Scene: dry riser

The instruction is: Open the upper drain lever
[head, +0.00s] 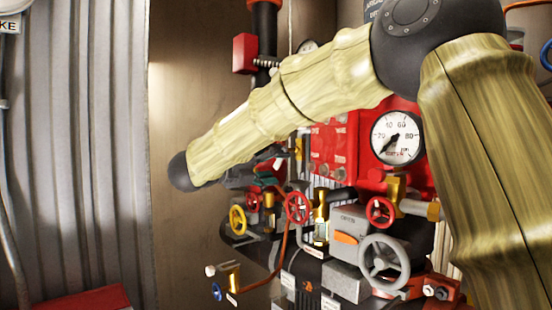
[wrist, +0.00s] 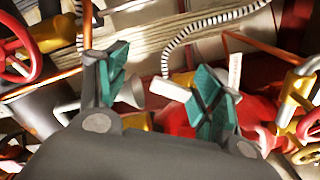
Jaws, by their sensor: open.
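My gripper (wrist: 160,82) is open in the wrist view, with teal pads on its two fingers. A short pale bar (wrist: 174,91) lies by the right pad, and a pale cone-shaped piece (wrist: 133,92) lies by the left pad. I cannot tell whether either belongs to the upper drain lever, or whether the pads touch them.
Crowded pipework holds a yellow handwheel (head: 237,220), red handwheels (head: 298,208) (head: 380,212) and a large grey handwheel (head: 384,262). A pressure gauge (head: 396,138) is on the red body. Copper pipe (wrist: 265,45) and a ribbed hose (wrist: 210,22) run close to the gripper.

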